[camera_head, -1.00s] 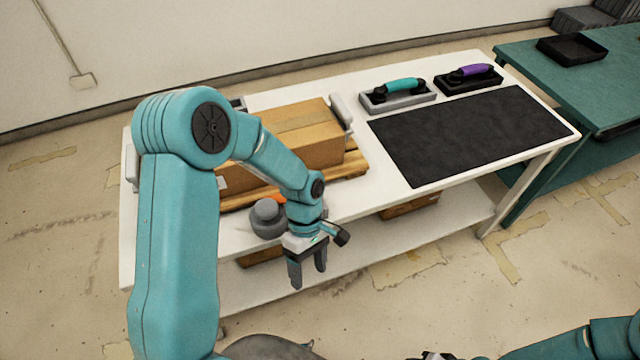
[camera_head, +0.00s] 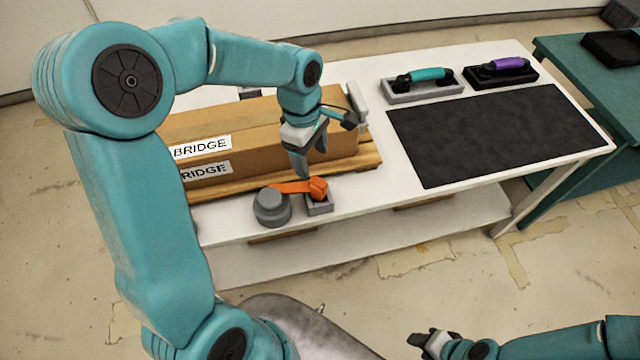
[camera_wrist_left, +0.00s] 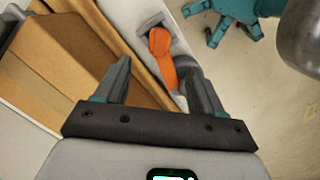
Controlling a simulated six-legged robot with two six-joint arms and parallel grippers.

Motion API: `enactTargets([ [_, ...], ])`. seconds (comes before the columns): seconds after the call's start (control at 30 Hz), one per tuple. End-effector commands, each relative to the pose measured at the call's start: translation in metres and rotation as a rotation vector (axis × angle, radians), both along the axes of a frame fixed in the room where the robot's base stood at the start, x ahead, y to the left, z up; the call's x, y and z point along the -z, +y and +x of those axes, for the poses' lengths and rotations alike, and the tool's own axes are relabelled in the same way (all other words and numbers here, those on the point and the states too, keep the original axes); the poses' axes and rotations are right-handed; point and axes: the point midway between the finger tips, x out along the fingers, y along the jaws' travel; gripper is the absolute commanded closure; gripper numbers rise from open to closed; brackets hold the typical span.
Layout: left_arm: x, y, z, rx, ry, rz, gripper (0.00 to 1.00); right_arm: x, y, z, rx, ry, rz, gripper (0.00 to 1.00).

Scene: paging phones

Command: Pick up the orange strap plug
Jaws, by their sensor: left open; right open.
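The orange strap plug (camera_head: 318,188) sits in a small grey socket block (camera_head: 320,207) near the table's front edge. An orange strap (camera_head: 290,187) runs left from it to a round grey reel (camera_head: 271,207). My left gripper (camera_head: 301,170) is open just above and behind the plug, in front of the cardboard box. My right gripper (camera_head: 432,342) is low at the bottom of the head view, away from the table.
A cardboard box (camera_head: 250,130) marked BRIDGE rests on a wooden pallet (camera_head: 365,158) behind the plug. A black mat (camera_head: 490,135) lies to the right. Behind it are a teal-handled phone (camera_head: 424,78) and a purple-handled phone (camera_head: 502,66). White table is bare right of the socket.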

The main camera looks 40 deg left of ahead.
Motion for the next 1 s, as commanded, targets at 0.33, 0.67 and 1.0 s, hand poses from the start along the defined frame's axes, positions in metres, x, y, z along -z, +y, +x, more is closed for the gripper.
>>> enactTargets([
  [0.33, 0.049, -0.006, 0.004, 0.001, 0.002, -0.001, 0.31, -0.004, 0.000, 0.000, 0.000, 0.000, 0.000, 0.57],
  [0.67, 0.094, -0.015, 0.008, 0.000, 0.004, -0.001, 0.31, -0.018, 0.000, 0.000, 0.000, 0.000, 0.000, 0.57],
  [1.0, 0.100, -0.015, 0.009, 0.002, 0.000, -0.001, 0.44, -0.018, 0.000, 0.000, 0.000, 0.000, 0.000, 0.57],
])
